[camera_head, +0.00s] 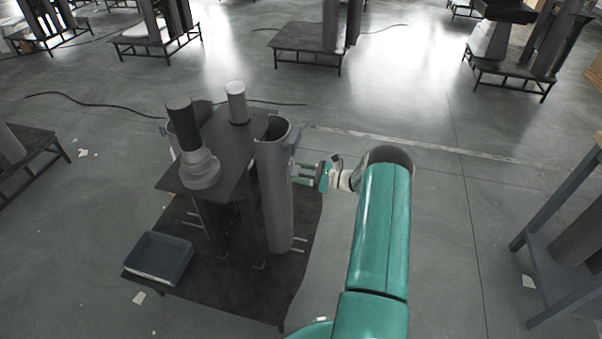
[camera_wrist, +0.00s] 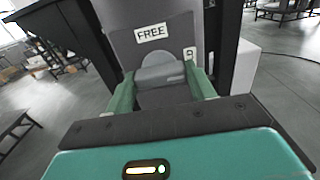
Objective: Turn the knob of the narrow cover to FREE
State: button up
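The narrow cover is a grey upright panel in the wrist view (camera_wrist: 118,17), with a white FREE label (camera_wrist: 150,33) near its top. Below the label is a rounded grey knob (camera_wrist: 160,71). A second white label (camera_wrist: 190,53), partly hidden, sits right of the knob. My gripper (camera_wrist: 160,72) has its two green fingers spread, one on each side of the knob; I cannot see clear contact. In the head view my gripper (camera_head: 298,173) is at the right side of the grey column (camera_head: 275,195), and the knob is too small to make out there.
A dark top plate (camera_head: 232,150) carries a black cylinder (camera_head: 183,125) and a white cylinder (camera_head: 237,103). A blue-grey bin (camera_head: 160,258) lies on the dark base (camera_head: 235,295). A grey-blue frame (camera_head: 555,260) stands at the right. The floor between is mostly clear.

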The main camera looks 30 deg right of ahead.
jog(key=shift+c, duration=0.6)
jog(key=shift+n, duration=9)
jog(key=shift+w, duration=0.1)
